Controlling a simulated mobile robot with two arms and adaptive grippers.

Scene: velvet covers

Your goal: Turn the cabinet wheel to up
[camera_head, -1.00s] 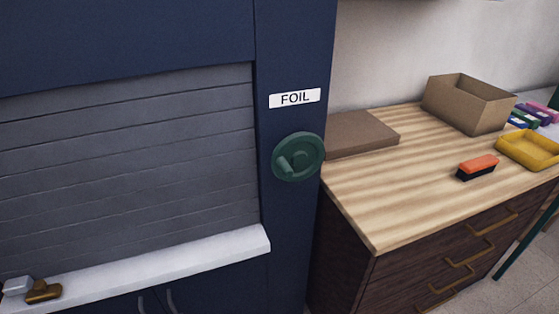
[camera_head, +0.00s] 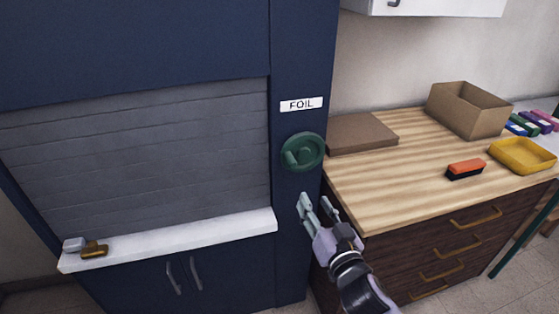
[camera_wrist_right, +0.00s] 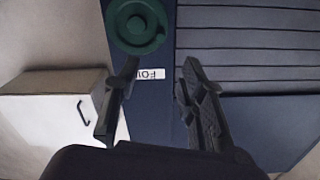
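The green wheel (camera_head: 303,152) with a stub handle at its lower left is on the blue cabinet's right post, under the white FOIL label (camera_head: 301,104). My right gripper (camera_head: 318,203) is just below the wheel in the head view, fingers apart, empty and not touching it. In the right wrist view the wheel (camera_wrist_right: 138,24) is at the top, beyond the open fingertips (camera_wrist_right: 158,68). The label (camera_wrist_right: 150,74) shows upside down between the fingers. The grey slatted shutter (camera_head: 140,155) is down to the white ledge (camera_head: 170,238). My left gripper is not in view.
A wooden-topped drawer unit (camera_head: 385,200) stands right of the cabinet. On it are a flat brown box (camera_head: 360,133), an open carton (camera_head: 466,108), an orange-black brush (camera_head: 466,169) and a yellow tray (camera_head: 522,155). Grey and brass pieces (camera_head: 88,248) lie on the ledge's left end.

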